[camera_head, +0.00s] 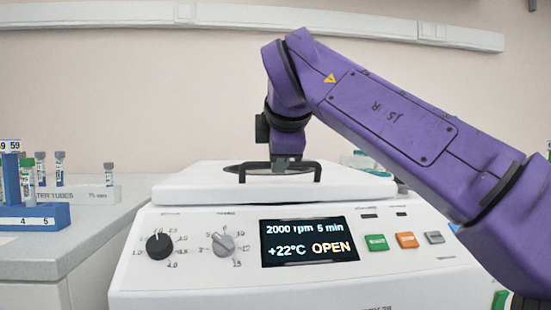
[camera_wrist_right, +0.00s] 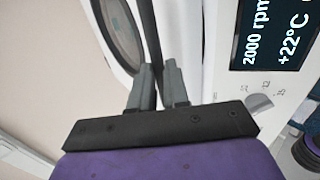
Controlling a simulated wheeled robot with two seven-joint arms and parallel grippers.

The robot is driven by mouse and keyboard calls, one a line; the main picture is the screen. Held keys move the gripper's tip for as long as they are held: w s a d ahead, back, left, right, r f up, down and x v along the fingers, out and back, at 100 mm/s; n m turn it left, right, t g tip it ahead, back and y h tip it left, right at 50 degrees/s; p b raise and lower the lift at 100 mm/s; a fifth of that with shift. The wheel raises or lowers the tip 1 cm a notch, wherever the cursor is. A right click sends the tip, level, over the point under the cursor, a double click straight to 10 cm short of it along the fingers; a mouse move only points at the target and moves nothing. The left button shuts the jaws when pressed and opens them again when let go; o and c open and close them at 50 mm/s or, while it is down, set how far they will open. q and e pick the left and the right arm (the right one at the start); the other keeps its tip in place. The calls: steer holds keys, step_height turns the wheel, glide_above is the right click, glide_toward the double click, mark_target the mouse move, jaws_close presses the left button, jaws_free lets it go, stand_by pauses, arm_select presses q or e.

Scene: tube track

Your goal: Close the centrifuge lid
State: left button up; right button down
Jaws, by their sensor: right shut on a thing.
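The white centrifuge (camera_head: 200,240) stands on the bench in the middle of the head view. Its display (camera_head: 310,241) reads 2000 rpm, 5 min, +22°C and OPEN. The lid (camera_head: 352,186) lies low and nearly level over the body, with a black handle (camera_head: 318,172) at its front and a round window. My right gripper (camera_head: 284,165) reaches down from above and is shut on the handle. In the right wrist view, the fingers (camera_wrist_right: 160,85) are on either side of the dark handle bar (camera_wrist_right: 149,35), beside the lid window (camera_wrist_right: 119,30). My left gripper is not in view.
A blue rack (camera_head: 40,216) with several tubes stands on the bench at the left. Behind it is a white tube holder (camera_head: 85,194). Something clear and greenish (camera_head: 358,160) is partly hidden behind the lid and my right arm. A wall rail runs along the top.

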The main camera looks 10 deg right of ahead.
steer(key=c, duration=1.5)
jaws_free()
steer(key=shift+a+f, duration=0.25)
steer(key=shift+f, duration=0.6)
steer(key=o, duration=0.4)
steer(key=shift+s+d+r, duration=0.1)
steer(key=shift+s+d, duration=0.05)
steer(key=shift+d, duration=0.1)
steer(key=shift+r, duration=0.2)
steer(key=shift+r, duration=0.2)
steer(key=p+v, duration=0.2)
steer(key=v, duration=0.8)
steer(key=shift+r, duration=0.1)
